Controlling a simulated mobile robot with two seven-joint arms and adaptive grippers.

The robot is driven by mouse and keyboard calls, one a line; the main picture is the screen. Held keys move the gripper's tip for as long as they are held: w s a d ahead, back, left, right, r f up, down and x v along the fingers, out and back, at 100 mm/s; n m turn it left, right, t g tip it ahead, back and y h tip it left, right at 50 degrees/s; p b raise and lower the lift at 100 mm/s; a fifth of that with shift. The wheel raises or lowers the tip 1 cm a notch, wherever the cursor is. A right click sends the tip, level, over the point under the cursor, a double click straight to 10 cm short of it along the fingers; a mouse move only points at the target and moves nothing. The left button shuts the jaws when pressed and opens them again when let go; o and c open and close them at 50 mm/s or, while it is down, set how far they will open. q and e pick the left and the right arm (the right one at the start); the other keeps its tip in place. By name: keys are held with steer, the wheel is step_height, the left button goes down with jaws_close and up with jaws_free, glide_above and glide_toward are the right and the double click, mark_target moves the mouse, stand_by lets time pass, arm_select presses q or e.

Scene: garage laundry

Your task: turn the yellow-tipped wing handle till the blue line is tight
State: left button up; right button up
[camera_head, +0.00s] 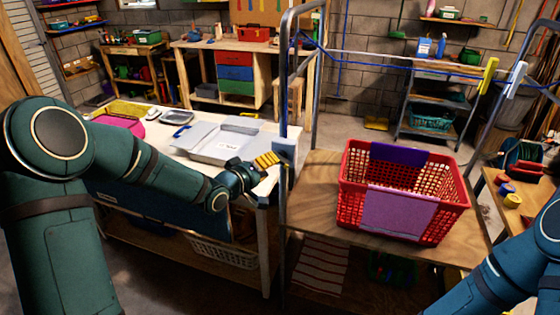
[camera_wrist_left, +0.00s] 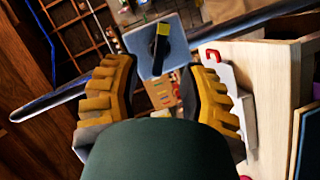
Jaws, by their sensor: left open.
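The wing handle (camera_wrist_left: 162,42) is a dark bar with a yellow tip, on a blue-grey plate (camera_wrist_left: 142,50) in the left wrist view. In the head view the plate (camera_head: 284,151) sits on the near metal post. My left gripper (camera_head: 268,160) is at the plate; in the wrist view its yellow-padded fingers (camera_wrist_left: 163,72) are apart, with the handle showing beyond and between them. I cannot tell whether they touch it. The blue line (camera_head: 375,69) runs from the post to the right and sags a little. My right gripper is out of view.
A red basket (camera_head: 349,205) with purple and lilac cloths stands on the wooden table (camera_head: 312,190) right of the post. A yellow peg (camera_head: 488,75) and a white one (camera_head: 516,77) hang at the right.

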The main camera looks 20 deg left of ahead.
mark_target(280, 158)
arm_select(q)
steer(key=x, duration=0.6)
steer(key=shift+w, duration=0.25)
steer(key=shift+s, duration=0.1)
jaws_close()
